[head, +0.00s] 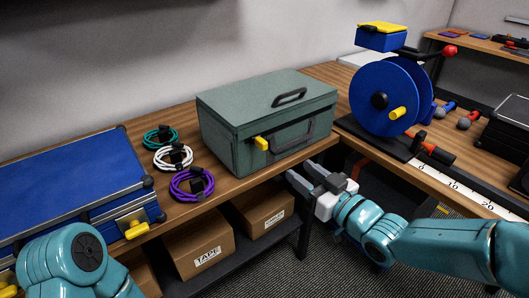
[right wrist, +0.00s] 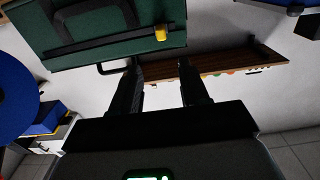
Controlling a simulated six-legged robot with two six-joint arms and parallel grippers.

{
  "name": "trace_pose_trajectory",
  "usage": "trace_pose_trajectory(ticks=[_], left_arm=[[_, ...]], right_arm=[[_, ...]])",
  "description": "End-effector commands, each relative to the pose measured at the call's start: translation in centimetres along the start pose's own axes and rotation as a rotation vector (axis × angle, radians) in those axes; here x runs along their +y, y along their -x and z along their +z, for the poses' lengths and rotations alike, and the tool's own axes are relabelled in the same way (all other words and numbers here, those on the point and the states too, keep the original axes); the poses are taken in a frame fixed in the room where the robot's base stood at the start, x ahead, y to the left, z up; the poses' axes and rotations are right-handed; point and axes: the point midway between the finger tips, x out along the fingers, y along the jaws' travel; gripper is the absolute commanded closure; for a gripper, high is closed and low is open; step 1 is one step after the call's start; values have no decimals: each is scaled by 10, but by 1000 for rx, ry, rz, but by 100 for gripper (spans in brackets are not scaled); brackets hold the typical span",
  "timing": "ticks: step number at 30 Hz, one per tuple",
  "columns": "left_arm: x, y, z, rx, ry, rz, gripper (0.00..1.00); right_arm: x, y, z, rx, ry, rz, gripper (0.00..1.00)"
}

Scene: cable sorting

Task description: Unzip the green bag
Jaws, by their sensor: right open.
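The green bag (head: 260,110) is a boxy dark green case with black handles on its lid and front. It stands closed on the wooden bench in the head view. A yellow zipper pull (head: 261,143) sits at the left of its front face. My right gripper (head: 302,173) is open and empty, in front of the bag's lower right front and apart from the pull. In the right wrist view, the bag (right wrist: 75,25) and the yellow pull (right wrist: 161,33) lie beyond the open fingers (right wrist: 160,70). My left arm shows at the lower left; its gripper is out of view.
Green, white and purple cable coils (head: 192,184) lie left of the bag. A blue case (head: 75,178) with a yellow latch stands farther left. A blue cable reel (head: 382,95) stands to the right. Cardboard boxes (head: 198,240) sit on the shelf below.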

Motion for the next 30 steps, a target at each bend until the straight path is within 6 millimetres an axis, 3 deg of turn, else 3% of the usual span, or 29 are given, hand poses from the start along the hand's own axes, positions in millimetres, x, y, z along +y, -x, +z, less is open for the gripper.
trace_pose_trajectory(ticks=[9, 15, 21, 30], left_arm=[[10, 2, -4, 3, -1, 4, 57], [11, 4, -4, 2, -1, 5, 57], [10, 6, -3, 2, -1, 4, 57], [9, 6, -2, 3, -1, 4, 57]], right_arm=[[-2, -76, -2, -1, 4, -3, 55], [-4, -116, -1, -3, 3, -1, 55], [-4, -134, -1, -3, 2, 0, 55], [-4, -136, -2, -2, 4, 1, 55]])
